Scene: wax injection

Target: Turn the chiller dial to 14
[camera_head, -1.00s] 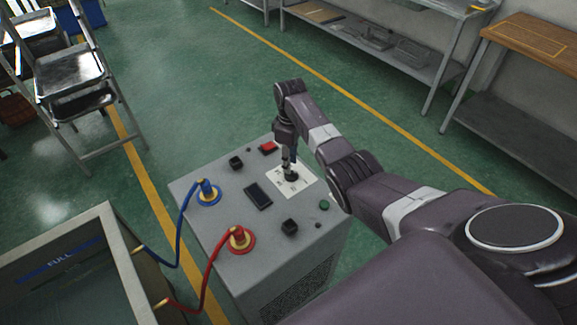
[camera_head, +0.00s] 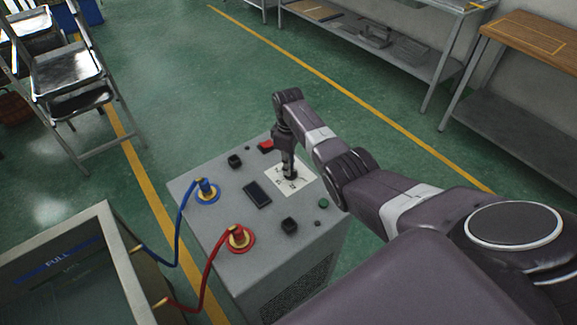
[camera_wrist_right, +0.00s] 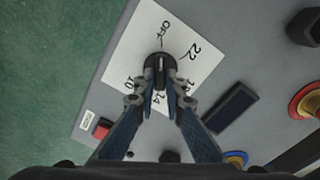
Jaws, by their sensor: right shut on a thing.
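The chiller (camera_head: 221,232) is a grey box with a flat top panel. Its black dial (camera_wrist_right: 160,71) sits on a white label plate (camera_wrist_right: 133,55), which also shows in the head view (camera_head: 299,201). The dial's pale pointer line lies toward OFF and 14; which end points cannot be told. My right gripper (camera_wrist_right: 157,93) comes down over the plate, its two fingers shut on the dial. In the head view the gripper (camera_head: 289,177) hides the dial. My left gripper is not in view.
A blue hose fitting (camera_head: 206,190), a red hose fitting (camera_head: 239,238), a dark display (camera_head: 257,194), black knobs (camera_head: 289,226) and a red switch (camera_head: 266,146) share the panel.

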